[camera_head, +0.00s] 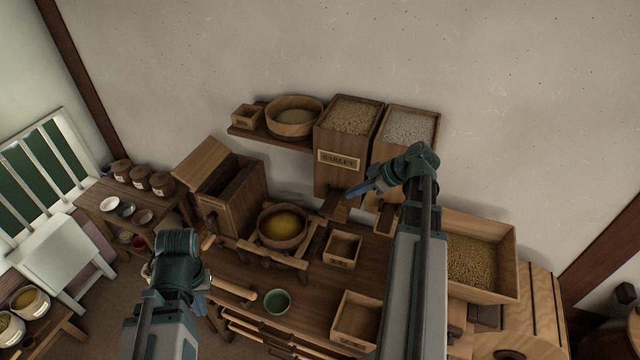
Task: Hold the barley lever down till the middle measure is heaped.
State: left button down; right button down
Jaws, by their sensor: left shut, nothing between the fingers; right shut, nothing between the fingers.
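The barley bin (340,174), a tall wooden hopper labelled BARLEY and full of pale grain, stands against the wall. A wooden chute (334,206) slopes from its foot. My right gripper (353,194) is shut and empty, close in front of the bin's lower right part. I cannot make out the lever clearly or tell whether the gripper touches it. A square wooden measure (343,249) is on the bench below the chute; I see no heap in it. A larger open box (356,319) is nearer. My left gripper (198,280) is low at left, shut, largely hidden by its wrist.
A second grain bin (410,124) adjoins the barley bin, partly behind my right arm. A bowl of yellow grain (283,224) rests in a wooden frame. A green cup (277,301) stands near the bench front. A small box (246,117) sits on the shelf.

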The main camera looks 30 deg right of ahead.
aim_at(323, 209)
pick_arm(q)
jog(key=shift+w+a+r, duration=0.1)
jog(key=shift+w+r, duration=0.25)
jog(key=shift+r, duration=0.1)
pick_arm(e)
jog(key=shift+w+d+r+t, duration=0.3)
jog(key=shift+w+d+r, duration=0.1)
jog(key=shift+d+r, duration=0.3)
